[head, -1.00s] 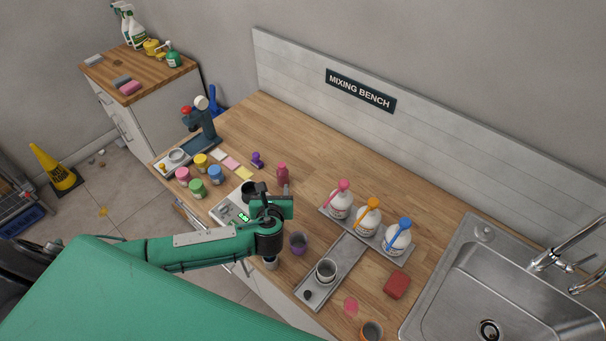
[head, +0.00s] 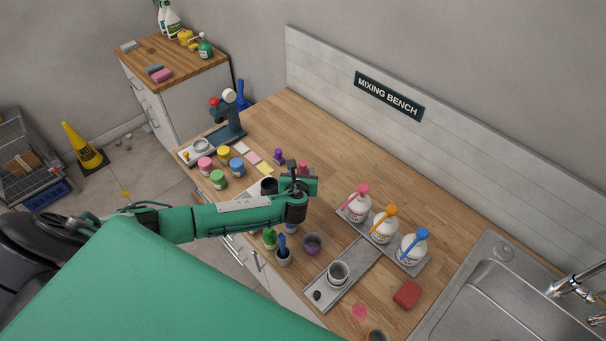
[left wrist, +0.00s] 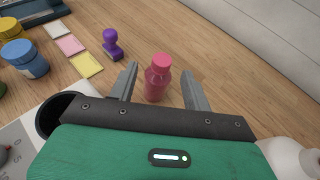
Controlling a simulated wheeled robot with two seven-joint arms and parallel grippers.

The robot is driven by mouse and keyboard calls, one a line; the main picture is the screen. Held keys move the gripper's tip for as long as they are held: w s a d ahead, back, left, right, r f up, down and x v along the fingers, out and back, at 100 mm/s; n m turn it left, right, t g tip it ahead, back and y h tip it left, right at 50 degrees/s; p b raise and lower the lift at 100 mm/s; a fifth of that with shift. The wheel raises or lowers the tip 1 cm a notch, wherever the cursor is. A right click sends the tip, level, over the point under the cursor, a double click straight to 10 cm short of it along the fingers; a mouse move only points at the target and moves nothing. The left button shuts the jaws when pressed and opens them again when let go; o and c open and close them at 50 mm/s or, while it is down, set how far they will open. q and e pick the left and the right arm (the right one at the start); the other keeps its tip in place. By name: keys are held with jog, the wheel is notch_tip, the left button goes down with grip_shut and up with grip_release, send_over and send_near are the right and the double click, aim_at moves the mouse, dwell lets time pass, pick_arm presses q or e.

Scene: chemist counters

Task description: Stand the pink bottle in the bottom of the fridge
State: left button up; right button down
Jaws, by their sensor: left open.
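The pink bottle (head: 303,167) stands upright on the wooden bench, partly hidden behind my left gripper (head: 297,172) in the head view. In the left wrist view the bottle (left wrist: 158,80) is seen whole, with its rounded cap and shoulders. My left gripper (left wrist: 160,90) is open, one finger on each side of the bottle's line. The bottle appears between the fingertips or just beyond them, and I see no contact. The fridge is not in view. My right gripper is not in view.
A purple stamp (left wrist: 112,44) stands left of the bottle. A dark cup (head: 268,186) is by my gripper. Several small paint jars (head: 237,168) are to the left. A tray with squeeze bottles (head: 384,227) and a sink (head: 487,290) lie right. Bench behind the bottle is clear.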

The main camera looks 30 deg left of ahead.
aim_at(302, 167)
pick_arm(q)
jog(key=x, duration=0.3)
jog(key=shift+w, duration=0.1)
jog(key=shift+w+f, duration=0.1)
jog(key=shift+c, duration=0.9)
jog(key=c, duration=0.7)
grip_shut()
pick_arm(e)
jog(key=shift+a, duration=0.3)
